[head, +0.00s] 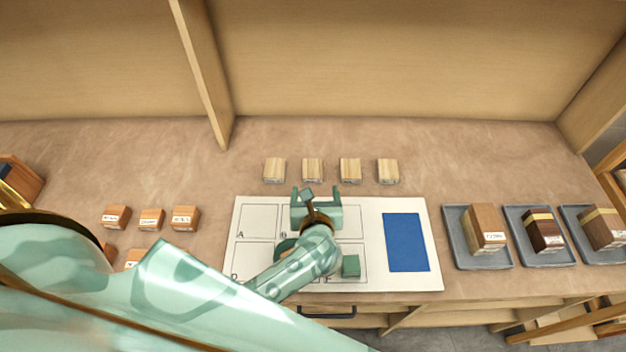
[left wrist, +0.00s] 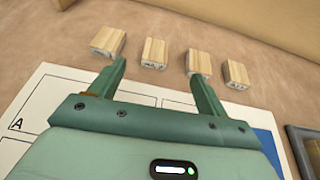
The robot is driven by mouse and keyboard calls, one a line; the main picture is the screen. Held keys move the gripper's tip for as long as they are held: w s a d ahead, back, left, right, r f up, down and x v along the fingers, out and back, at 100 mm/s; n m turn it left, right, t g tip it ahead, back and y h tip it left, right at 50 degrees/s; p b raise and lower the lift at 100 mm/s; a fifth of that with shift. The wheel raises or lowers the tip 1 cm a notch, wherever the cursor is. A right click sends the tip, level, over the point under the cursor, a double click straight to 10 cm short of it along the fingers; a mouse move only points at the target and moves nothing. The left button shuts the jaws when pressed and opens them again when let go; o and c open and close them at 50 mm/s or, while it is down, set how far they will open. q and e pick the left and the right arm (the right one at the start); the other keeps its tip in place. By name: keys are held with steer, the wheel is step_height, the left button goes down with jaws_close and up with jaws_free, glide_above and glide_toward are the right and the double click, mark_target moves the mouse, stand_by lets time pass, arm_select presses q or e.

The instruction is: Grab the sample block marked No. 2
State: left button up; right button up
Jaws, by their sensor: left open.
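Several pale wood sample blocks stand in a row behind the white sheet: the first (head: 274,171), the second (head: 312,171), the third (head: 350,171) and the rightmost (head: 388,171). Their front labels are too small to read, so I cannot tell which is marked No. 2. My left gripper (head: 316,194) is open and empty above the sheet, in front of the row. In the left wrist view its fingertips (left wrist: 156,70) spread either side of the second block from the left (left wrist: 154,53), which lies beyond them, apart from them. My right gripper is not in view.
The white sheet (head: 375,283) has lettered boxes and a blue panel (head: 407,242). Grey trays (head: 480,262) with larger wood blocks stand at right. Small orange-brown blocks (head: 117,216) stand at left. An upright divider (head: 205,75) rises behind left. The counter behind the row is clear.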

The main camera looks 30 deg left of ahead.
arm_select(q)
steer(key=shift+f+b, duration=0.35)
steer(key=shift+f, duration=0.55)
steer(key=b, duration=0.5)
glide_toward(312, 165)
steer(key=x, duration=0.3)
steer(key=shift+w+d, duration=0.1)
steer(key=shift+d, duration=0.05)
steer(key=shift+w+a+f, duration=0.15)
steer(key=shift+w+a, duration=0.15)
steer(key=shift+w, duration=0.25)
steer(key=b+x, duration=0.3)
steer(key=x, duration=0.1)
steer(key=shift+w+a+f, duration=0.2)
steer(key=shift+w+f, duration=0.05)
steer(key=shift+f, duration=0.1)
steer(key=shift+w+a+b, duration=0.1)
steer(key=shift+w+b, duration=0.05)
steer(key=shift+b, duration=0.15)
steer(key=shift+r, duration=0.2)
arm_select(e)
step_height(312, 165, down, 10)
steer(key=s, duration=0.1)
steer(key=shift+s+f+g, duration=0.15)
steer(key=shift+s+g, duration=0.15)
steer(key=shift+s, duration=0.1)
arm_select(q)
steer(key=c, duration=1.1)
